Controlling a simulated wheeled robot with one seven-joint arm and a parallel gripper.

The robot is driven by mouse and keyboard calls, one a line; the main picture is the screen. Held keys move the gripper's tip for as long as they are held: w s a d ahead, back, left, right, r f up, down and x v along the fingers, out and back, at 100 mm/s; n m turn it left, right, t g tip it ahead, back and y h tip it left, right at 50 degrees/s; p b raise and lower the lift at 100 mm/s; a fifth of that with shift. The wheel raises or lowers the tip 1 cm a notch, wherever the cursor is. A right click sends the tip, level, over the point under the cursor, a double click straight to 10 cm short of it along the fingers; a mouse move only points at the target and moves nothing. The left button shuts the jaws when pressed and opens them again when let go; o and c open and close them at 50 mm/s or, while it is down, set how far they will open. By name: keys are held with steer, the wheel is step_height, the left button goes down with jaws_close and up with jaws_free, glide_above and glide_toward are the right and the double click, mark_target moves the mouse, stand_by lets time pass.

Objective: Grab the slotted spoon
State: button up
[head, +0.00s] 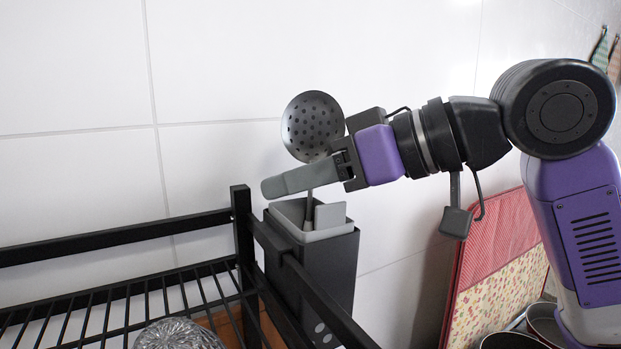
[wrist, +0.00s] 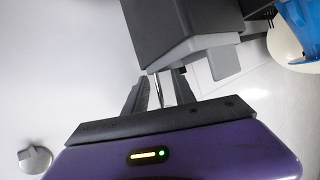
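The slotted spoon (head: 313,125) stands upright in the head view, its round dark perforated head above my gripper. Its thin handle goes down into the grey-lined utensil holder (head: 335,252). My gripper (head: 268,187) reaches in level from the right just below the spoon head, its grey fingers crossing the handle line above the holder. In the wrist view, the fingers (wrist: 163,86) are apart with the bright handle (wrist: 167,88) between them and a gap beside it. The holder's dark side (wrist: 180,30) fills the top there.
The holder hangs beside the black rack (head: 245,235), whose rails and wire shelf fill the lower left. A glass item (head: 178,334) sits at the bottom. Red patterned boards (head: 505,250) lean at the right near pans (head: 545,320). The white tiled wall is behind.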

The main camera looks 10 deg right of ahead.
steer(key=shift+w+a+f, duration=0.15)
steer(key=shift+w+a, duration=0.05)
steer(key=shift+a, duration=0.1)
jaws_close()
